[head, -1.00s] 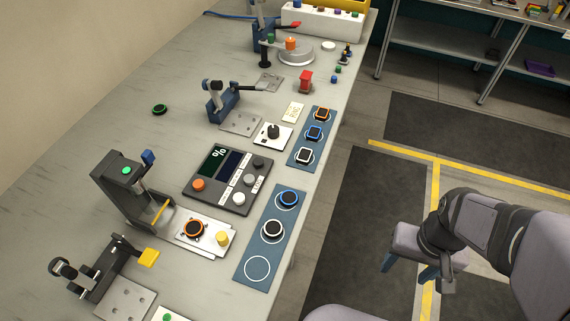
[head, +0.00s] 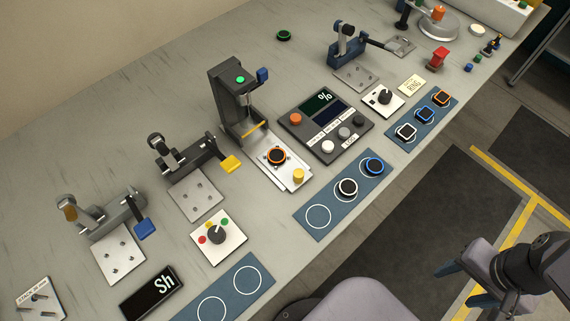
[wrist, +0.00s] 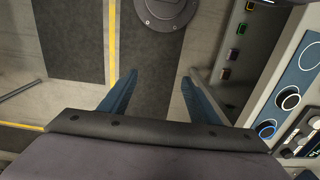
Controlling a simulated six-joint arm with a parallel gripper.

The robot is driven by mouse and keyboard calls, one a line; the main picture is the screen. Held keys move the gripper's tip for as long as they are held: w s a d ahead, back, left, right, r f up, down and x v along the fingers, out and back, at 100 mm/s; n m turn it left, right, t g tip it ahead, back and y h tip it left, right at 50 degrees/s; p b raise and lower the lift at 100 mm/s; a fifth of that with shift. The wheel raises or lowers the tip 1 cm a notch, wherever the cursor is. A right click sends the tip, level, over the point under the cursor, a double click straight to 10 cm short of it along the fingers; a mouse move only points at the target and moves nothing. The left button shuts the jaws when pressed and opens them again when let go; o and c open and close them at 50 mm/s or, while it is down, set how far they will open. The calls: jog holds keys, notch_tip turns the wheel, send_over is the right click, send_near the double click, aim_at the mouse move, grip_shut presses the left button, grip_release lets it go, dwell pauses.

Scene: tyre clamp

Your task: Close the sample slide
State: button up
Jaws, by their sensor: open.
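The sample slide (head: 296,187) is a pale metal plate reaching out from the foot of a dark upright device (head: 227,95) on the bench. A black round sample with an orange ring (head: 277,156) sits on it, and a yellow knob (head: 298,176) stands at its front end. My gripper (head: 466,286) is open and empty at the lower right of the head view, over the floor and well away from the slide. In the wrist view its two blue fingers (wrist: 159,77) are spread apart with floor beneath. I cannot make out the slide in the wrist view.
A keypad unit with a % display (head: 327,122) stands right of the slide. A blue mat with ringed discs (head: 322,236) lies in front. Yellow-handled (head: 196,195) and blue-handled (head: 117,253) clamps stand to the left. Floor lies between my gripper and the bench edge.

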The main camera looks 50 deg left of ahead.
jog(key=shift+a+r, duration=0.2)
jog(key=c, duration=1)
jog(key=a+n+p, duration=0.1)
jog(key=s+a+n+g+p, duration=0.1)
jog(key=a, duration=0.1)
jog(key=s+a+n+p, duration=0.1)
jog(key=shift+s+a+f+g, duration=0.1)
jog(key=shift+s+a+g, duration=0.1)
jog(key=shift+a+g, duration=0.15)
grip_shut()
jog(key=w+a+n+t+h+p, duration=0.2)
jog(key=w+a+n+t, duration=0.15)
jog(key=w+n, duration=0.7)
jog(key=w+a+r+n+t+y, duration=0.2)
jog(key=w+a+n+t+y, duration=0.25)
jog(key=w+a+n, duration=0.55)
jog(key=s+a+r+n+g+y, duration=0.25)
jog(key=a+n+y, duration=0.2)
jog(key=a, duration=0.65)
jog(key=s+n+g+h, duration=0.1)
jog(key=s+n+g, duration=0.5)
jog(key=s, duration=1)
jog(key=shift+d+r+n+g+p, duration=0.3)
jog(key=shift+r+n+g, duration=0.1)
jog(key=shift+g, duration=0.8)
